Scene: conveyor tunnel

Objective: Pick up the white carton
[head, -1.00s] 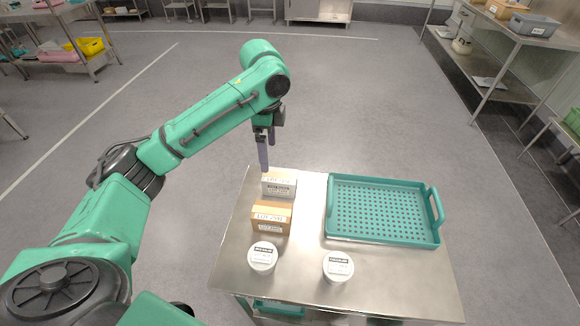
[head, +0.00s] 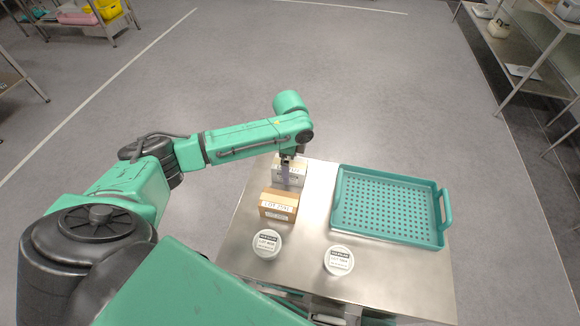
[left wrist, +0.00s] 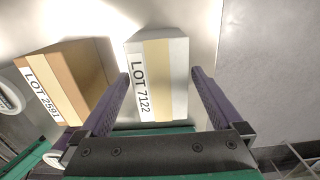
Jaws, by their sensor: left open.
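The white carton (head: 299,173) stands at the back left of the steel table, behind the brown carton. In the left wrist view the white carton (left wrist: 158,75), with a tan band and a label reading LOT 7122, lies between the two fingers. My left gripper (head: 286,175) is over the white carton in the head view and hides part of it. In the left wrist view my left gripper (left wrist: 160,95) is open, with one finger on each side of the carton. Whether the fingers touch it I cannot tell. My right gripper is not in view.
The brown carton (head: 278,205), labelled LOT 2591 in the left wrist view (left wrist: 65,80), stands close beside the white one. Two white tubs (head: 266,244) (head: 338,261) stand at the front. A green perforated tray (head: 388,246) fills the table's right side.

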